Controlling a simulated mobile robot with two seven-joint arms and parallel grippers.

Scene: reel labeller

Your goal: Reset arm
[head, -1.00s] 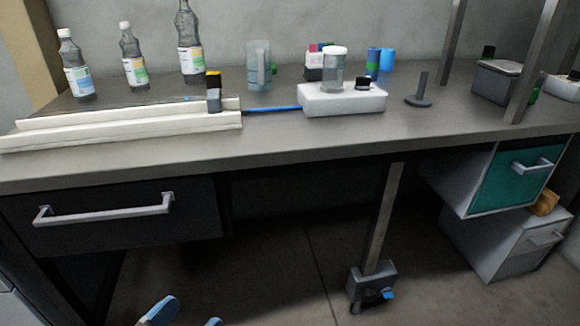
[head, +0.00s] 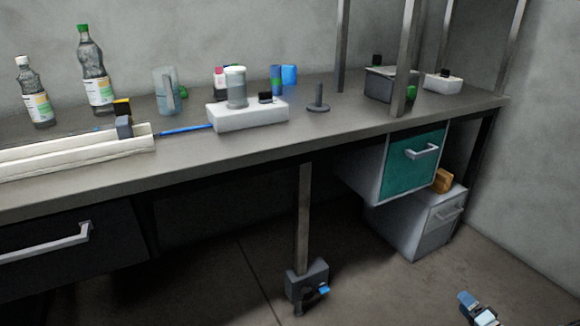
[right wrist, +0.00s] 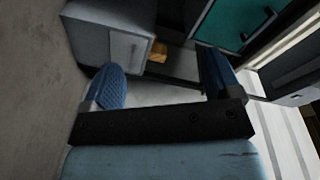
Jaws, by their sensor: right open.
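My right gripper (head: 478,308) shows at the bottom right of the head view, low over the floor in front of the bench and clear of it. In the right wrist view its two blue-padded fingers (right wrist: 160,84) stand wide apart with nothing between them. My left gripper is out of the picture.
The bench (head: 240,150) carries bottles (head: 97,80), a clear jug (head: 166,92), a white block with a jar (head: 248,114) and a dark stand (head: 318,102). Below are a teal-fronted drawer unit (head: 412,165) and a grey cabinet (head: 405,225). Open floor lies at the lower right.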

